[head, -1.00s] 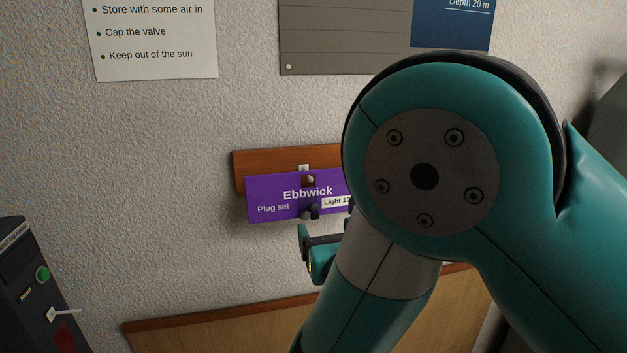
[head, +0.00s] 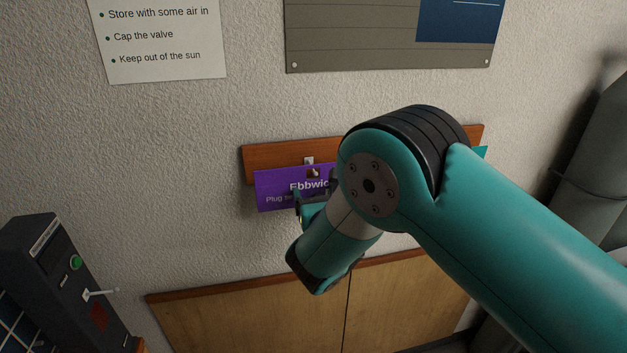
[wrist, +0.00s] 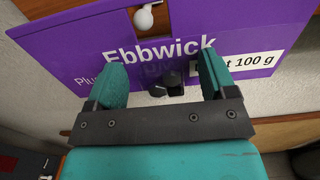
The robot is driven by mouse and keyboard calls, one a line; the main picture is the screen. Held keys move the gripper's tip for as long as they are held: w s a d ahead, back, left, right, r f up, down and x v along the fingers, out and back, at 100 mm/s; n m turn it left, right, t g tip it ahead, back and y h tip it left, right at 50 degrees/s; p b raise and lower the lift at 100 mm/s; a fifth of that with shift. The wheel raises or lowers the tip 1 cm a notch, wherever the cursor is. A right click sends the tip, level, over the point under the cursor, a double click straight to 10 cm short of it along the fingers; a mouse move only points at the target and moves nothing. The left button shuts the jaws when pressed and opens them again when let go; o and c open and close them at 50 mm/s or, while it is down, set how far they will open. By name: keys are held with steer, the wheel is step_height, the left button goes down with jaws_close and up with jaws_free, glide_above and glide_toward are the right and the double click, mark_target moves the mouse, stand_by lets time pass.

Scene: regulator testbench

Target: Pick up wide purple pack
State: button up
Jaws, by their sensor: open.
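The wide purple pack (head: 275,188), labelled "Ebbwick", hangs from a peg on a wooden rail on the wall. In the wrist view the pack (wrist: 260,25) fills the upper part, with a white "100 g" label at its right and a round peg end at its top. My gripper (wrist: 163,80) is open, its two teal fingers spread in front of the pack's lower middle, with nothing held. Whether the fingertips touch the pack is unclear. In the head view my arm hides the pack's right part and most of my gripper (head: 305,205).
The wooden rail (head: 262,155) runs along the wall. Below it are wooden cabinet doors (head: 240,325). A dark control box (head: 60,275) with a green button and lever stands at lower left. A notice (head: 160,40) and a grey board (head: 350,40) hang above.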

steer(key=c, duration=1)
steer(key=shift+c, duration=0.2)
steer(key=shift+r, duration=0.15)
steer(key=shift+r+b, duration=0.6)
steer(key=b+v, duration=1.4)
steer(key=v, duration=0.4)
steer(key=shift+r, duration=0.1)
